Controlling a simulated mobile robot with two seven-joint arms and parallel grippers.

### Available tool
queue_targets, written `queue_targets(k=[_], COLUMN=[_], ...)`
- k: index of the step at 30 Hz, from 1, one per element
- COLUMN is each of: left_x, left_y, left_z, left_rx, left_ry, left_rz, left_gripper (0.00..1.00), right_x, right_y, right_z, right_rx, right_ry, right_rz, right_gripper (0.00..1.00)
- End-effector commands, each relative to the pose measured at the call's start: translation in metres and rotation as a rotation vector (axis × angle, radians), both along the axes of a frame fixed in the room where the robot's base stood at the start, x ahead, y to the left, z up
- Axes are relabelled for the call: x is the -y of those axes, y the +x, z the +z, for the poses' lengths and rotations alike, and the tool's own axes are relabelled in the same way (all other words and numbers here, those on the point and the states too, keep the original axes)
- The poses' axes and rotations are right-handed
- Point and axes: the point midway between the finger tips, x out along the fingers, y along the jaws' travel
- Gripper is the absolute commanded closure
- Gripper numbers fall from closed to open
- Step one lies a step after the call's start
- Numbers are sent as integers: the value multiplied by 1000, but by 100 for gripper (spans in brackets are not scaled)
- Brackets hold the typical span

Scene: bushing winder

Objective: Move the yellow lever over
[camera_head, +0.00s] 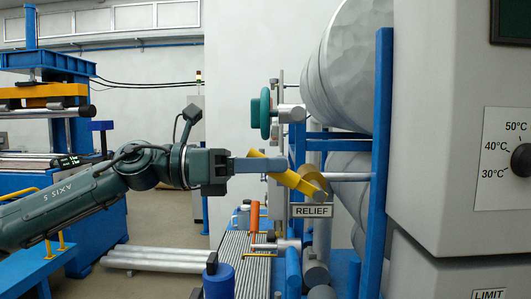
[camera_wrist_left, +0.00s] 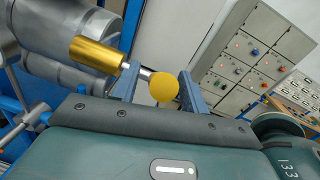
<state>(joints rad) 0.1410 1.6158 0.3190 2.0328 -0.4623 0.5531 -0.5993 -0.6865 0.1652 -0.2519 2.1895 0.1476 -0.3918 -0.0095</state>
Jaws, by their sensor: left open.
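The yellow lever (camera_head: 298,183) slants up to the left from a brass-coloured disc (camera_head: 313,182) above the RELIEF label (camera_head: 312,211). In the left wrist view its round yellow knob (camera_wrist_left: 164,88) sits between my left gripper's two fingers, with a short pale rod and a gold cylinder (camera_wrist_left: 95,52) beyond it. My left gripper (camera_head: 274,164) reaches in from the left, level with the lever's upper end. It also shows in the left wrist view (camera_wrist_left: 158,76), with its fingers apart on either side of the knob. Whether a finger touches the knob cannot be told. My right gripper is out of view.
A green handwheel (camera_head: 265,113) stands just above the lever. A blue upright post (camera_head: 377,160) and large grey rolls (camera_head: 352,60) are to the right. Below are an orange handle (camera_head: 254,217) and a blue cylinder (camera_head: 219,282). A blue press stands at the far left.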

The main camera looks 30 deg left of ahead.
Motion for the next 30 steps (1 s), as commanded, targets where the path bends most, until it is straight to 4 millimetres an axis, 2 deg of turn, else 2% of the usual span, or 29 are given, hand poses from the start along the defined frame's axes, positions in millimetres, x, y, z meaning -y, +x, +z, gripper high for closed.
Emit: queue_targets(k=[8, 24, 30], left_x=[1, 0, 0], left_y=[0, 0, 0], left_z=[0, 0, 0], left_rx=[1, 1, 1], left_ry=[-1, -1, -1], left_rz=[0, 0, 0], left_gripper=[56, 99, 100], right_x=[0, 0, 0], right_y=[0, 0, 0], right_z=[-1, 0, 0], right_rx=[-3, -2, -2], right_ry=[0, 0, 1], right_rz=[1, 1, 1], right_gripper=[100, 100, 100])
